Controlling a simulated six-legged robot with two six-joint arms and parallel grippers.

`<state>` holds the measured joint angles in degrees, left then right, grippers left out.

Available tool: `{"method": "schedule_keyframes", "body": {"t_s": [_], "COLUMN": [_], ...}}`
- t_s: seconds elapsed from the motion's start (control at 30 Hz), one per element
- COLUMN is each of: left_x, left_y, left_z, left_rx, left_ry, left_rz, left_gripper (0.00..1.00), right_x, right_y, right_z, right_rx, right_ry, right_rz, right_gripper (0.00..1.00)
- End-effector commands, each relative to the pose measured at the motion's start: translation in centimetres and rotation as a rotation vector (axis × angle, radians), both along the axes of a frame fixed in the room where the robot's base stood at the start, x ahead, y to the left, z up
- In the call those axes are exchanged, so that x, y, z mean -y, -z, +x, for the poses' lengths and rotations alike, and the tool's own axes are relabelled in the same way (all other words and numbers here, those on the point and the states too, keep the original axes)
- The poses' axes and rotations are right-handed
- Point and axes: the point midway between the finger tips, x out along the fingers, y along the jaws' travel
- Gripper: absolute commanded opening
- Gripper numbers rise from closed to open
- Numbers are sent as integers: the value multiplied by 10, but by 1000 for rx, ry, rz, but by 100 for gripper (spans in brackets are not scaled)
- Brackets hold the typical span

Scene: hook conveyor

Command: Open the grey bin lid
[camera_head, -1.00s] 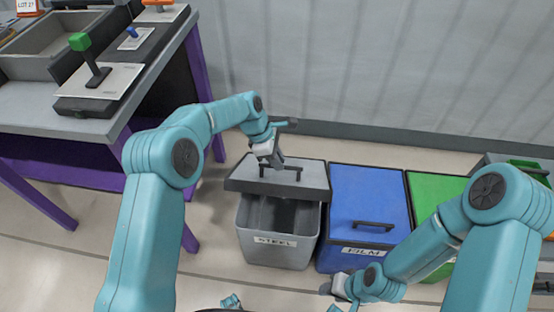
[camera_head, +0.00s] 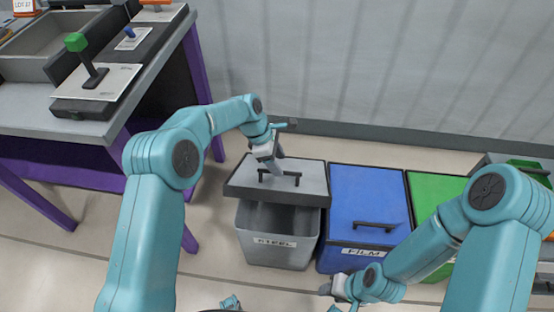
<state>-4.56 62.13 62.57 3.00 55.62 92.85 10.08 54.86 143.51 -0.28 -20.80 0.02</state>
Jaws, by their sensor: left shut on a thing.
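The grey bin (camera_head: 276,256), labelled STEEL, stands on the floor in the middle of the view. Its grey lid (camera_head: 247,181) is raised, with a gap below its front edge showing part of the bin's inside. My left gripper (camera_head: 279,170) is at the lid's dark handle (camera_head: 294,174) and is shut on it; the fingertips are partly hidden. My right gripper (camera_head: 333,287) is low in front of the blue bin, away from the grey lid; its jaws are too small to read.
A blue bin (camera_head: 368,195) labelled FILM and a green bin (camera_head: 432,190) stand shut to the right. A purple-legged workbench (camera_head: 30,105) with levers is at the left. A grey wall (camera_head: 370,75) closes the back. Floor is free in front of the bins.

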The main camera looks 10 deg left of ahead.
Motion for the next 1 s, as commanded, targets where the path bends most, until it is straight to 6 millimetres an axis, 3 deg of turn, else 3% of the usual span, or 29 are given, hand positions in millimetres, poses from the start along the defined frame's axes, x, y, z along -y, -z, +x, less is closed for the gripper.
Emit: {"method": "schedule_keyframes", "body": {"t_s": [0.27, 0.7, 1.0], "left_x": [-7, -45, -61], "left_y": [-8, -111, -150], "left_z": [5, 0, -1], "left_rx": [18, 11, 6], "left_ry": [-5, -5, -1], "left_rz": [4, 2, 1], "left_gripper": [38, 38, 38], "right_x": [0, 0, 0], "right_y": [-2, -22, -30], "right_z": [0, 0, 0], "right_rx": [0, 0, 0], "right_ry": [0, 0, 0], "right_rz": [0, 0, 0], "right_gripper": [43, 43, 43]}}
